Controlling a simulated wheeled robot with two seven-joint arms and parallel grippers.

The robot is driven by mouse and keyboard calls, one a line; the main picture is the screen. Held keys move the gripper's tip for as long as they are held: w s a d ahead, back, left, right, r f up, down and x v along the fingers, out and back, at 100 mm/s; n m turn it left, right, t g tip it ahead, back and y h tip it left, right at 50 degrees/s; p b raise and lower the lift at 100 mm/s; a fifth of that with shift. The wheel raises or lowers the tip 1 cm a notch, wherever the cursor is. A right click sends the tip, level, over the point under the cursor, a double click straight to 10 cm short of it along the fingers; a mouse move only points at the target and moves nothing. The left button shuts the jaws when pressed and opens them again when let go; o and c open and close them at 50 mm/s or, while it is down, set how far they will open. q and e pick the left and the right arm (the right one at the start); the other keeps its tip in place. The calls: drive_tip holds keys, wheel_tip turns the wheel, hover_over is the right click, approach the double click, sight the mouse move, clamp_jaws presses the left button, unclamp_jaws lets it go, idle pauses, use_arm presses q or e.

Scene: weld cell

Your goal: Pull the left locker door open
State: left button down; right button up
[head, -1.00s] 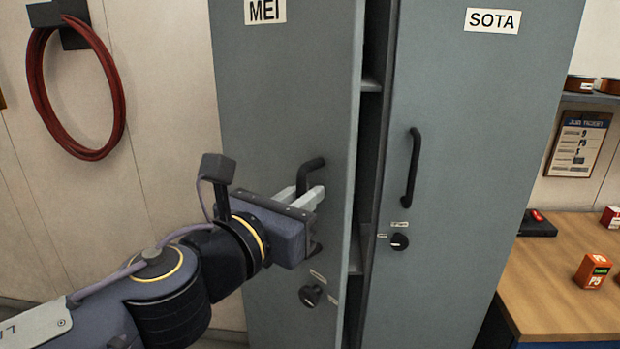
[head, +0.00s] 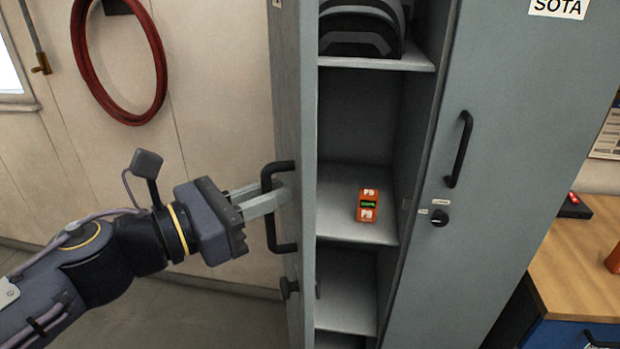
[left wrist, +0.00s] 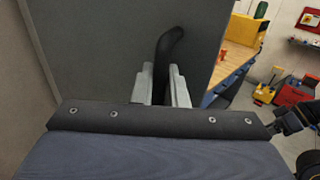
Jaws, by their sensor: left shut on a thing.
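The left locker door (head: 308,120) stands wide open in the head view, seen nearly edge-on, swung out to the left. Its black bar handle (head: 268,240) is on the door's outer face. My left gripper (head: 275,195) is shut on this handle, its pale fingers on either side of the bar. In the left wrist view the handle (left wrist: 166,60) rises between the two fingers (left wrist: 163,85). The open locker shows shelves, with an orange box (head: 368,205) marked P9 on a middle shelf and a dark rounded thing (head: 360,30) above. My right gripper is not in view.
The right locker door (head: 490,130), labelled SOTA, is closed, with its own black handle (head: 459,150). A wooden bench (head: 580,270) stands at the right. A red hose coil (head: 160,70) hangs on the left wall. The floor (head: 190,315) left of the door is clear.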

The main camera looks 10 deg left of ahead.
use_arm(q)
drive_tip(key=a+b, duration=0.1)
drive_tip(key=a, duration=0.8)
drive_tip(key=shift+s, duration=0.3)
drive_tip(key=c, duration=1.8)
unclamp_jaws()
drive_tip(key=shift+w, duration=0.1)
